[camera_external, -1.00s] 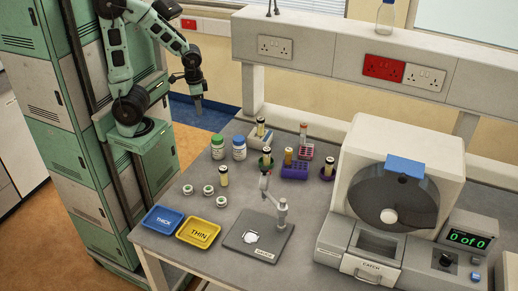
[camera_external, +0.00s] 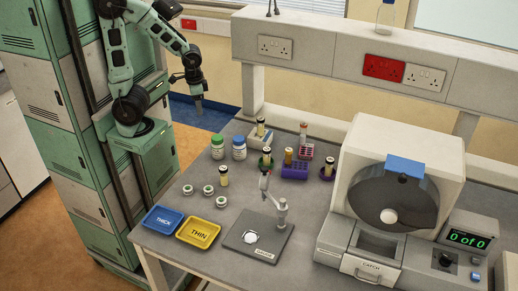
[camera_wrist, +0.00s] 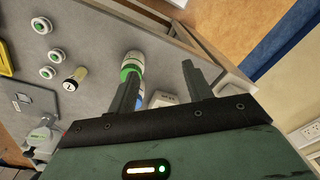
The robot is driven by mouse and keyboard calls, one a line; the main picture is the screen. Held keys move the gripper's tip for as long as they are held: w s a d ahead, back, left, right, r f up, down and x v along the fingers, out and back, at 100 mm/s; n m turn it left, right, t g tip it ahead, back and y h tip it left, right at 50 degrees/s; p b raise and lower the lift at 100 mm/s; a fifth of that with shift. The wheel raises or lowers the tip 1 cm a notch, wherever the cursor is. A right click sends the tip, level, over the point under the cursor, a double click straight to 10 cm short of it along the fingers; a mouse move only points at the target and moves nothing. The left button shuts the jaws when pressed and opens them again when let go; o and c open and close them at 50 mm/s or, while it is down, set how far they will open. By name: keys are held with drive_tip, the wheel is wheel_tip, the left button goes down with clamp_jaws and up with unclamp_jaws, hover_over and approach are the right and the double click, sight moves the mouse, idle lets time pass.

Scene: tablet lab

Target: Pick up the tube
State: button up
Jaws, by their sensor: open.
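A slim clear tube with a reddish top (camera_external: 303,129) stands upright in a red rack (camera_external: 305,152) at the back of the bench. Amber vials with dark caps stand nearby, one (camera_external: 289,156) at a purple rack (camera_external: 295,171); I cannot tell which of these, if any, counts as the tube. My gripper (camera_external: 199,106) hangs off the bench's left side, well apart from the racks. In the wrist view my gripper (camera_wrist: 160,76) has its two fingers spread with nothing between them. The slim tube is not clearly seen in the wrist view.
White bottles with green (camera_external: 217,152) and blue (camera_external: 239,153) lids stand at the bench's back left. A blue tray (camera_external: 163,232), a yellow tray (camera_external: 185,236) and a small press (camera_external: 281,211) are in front. A large white machine (camera_external: 413,148) fills the right.

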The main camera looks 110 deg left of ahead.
drive_tip(key=w+a+f+t+y+b, duration=0.1)
drive_tip(key=w+a+f+t+y, duration=0.15)
drive_tip(key=w, duration=0.85)
drive_tip(key=w+a+f+t+y+b, duration=0.1)
drive_tip(key=w+f+t+y, duration=0.2)
drive_tip(key=w, duration=0.8)
drive_tip(key=n+t+y+b, duration=0.2)
drive_tip(key=n+t+y, duration=0.1)
drive_tip(key=y, duration=0.3)
approach(303, 134)
drive_tip(key=p+x, duration=0.1)
drive_tip(key=x, duration=0.3)
drive_tip(key=p+x, duration=0.1)
drive_tip(key=x, duration=0.3)
drive_tip(key=p+x, duration=0.2)
drive_tip(key=x, duration=0.2)
drive_tip(key=shift+s+a, duration=0.2)
drive_tip(key=shift+a, duration=0.35)
clamp_jaws()
